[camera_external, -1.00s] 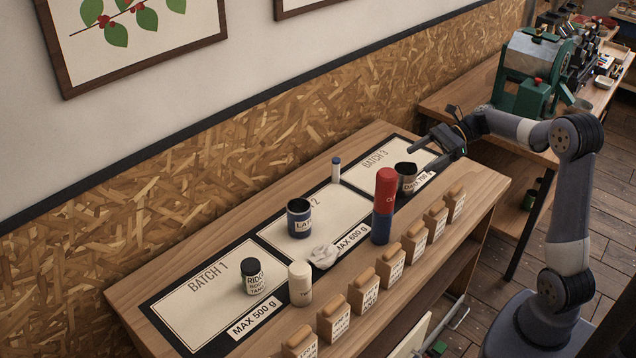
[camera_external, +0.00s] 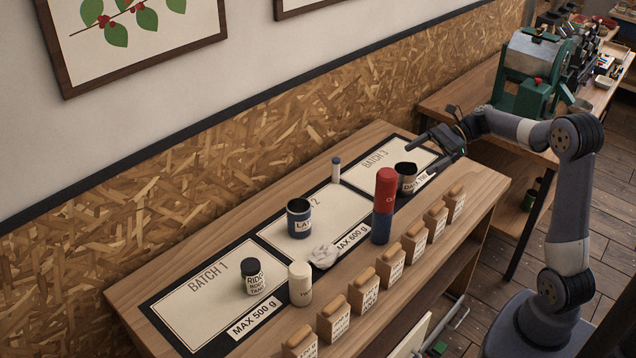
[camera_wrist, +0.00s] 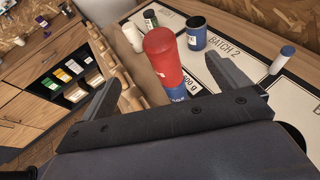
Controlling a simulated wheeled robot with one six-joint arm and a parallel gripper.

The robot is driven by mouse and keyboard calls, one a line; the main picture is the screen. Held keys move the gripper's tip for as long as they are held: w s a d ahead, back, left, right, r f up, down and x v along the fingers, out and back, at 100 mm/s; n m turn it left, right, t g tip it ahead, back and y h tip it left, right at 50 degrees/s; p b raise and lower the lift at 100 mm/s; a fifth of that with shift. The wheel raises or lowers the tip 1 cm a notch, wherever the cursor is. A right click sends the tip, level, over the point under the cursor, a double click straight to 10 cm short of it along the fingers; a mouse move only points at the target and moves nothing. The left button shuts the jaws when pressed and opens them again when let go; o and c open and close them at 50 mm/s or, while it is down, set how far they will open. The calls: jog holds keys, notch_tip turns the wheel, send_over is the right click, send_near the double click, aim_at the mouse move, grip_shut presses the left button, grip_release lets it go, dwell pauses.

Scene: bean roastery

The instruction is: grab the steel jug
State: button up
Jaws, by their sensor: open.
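A dark grey metal vessel with a pale label (camera_external: 405,171), which looks like the steel jug, stands upright on the BATCH 3 panel in the external view. I cannot clearly make out the vessel in that view.
The red and blue cylinder (camera_external: 384,205) stands just left of the vessel. A small white bottle with a blue cap (camera_external: 336,170) and a blue tin (camera_external: 299,219) stand farther left. The bench's far right end (camera_external: 480,178) is clear.

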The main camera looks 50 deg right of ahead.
jog(key=w+d+f+m+t+h+b, duration=0.25)
jog(key=w+d+f, duration=0.2)
jog(key=d, duration=0.35)
jog(key=w+d+f+m+t+h+b, duration=0.1)
jog(key=w+d+f+m+t+h, duration=0.15)
jog(key=d+f, duration=0.5)
jog(key=m, duration=0.1)
send_near(404, 176)
jog(key=w+d+f, duration=0.1)
jog(key=f, duration=0.1)
jog(key=w+d+f, duration=0.1)
jog(key=w, duration=0.1)
jog(key=shift+w+d+f, duration=0.1)
jog(key=shift+w+f, duration=0.25)
jog(key=shift+f, duration=0.05)
jog(key=shift+w+a+f+t, duration=0.3)
jog(key=shift+w+a+f, duration=0.15)
jog(key=shift+w+f, duration=0.25)
jog(key=shift+p+x, duration=0.65)
jog(key=shift+x, duration=2.2)
jog(key=shift+r, duration=0.1)
jog(key=shift+c, duration=0.3)
jog(key=c, duration=1.1)
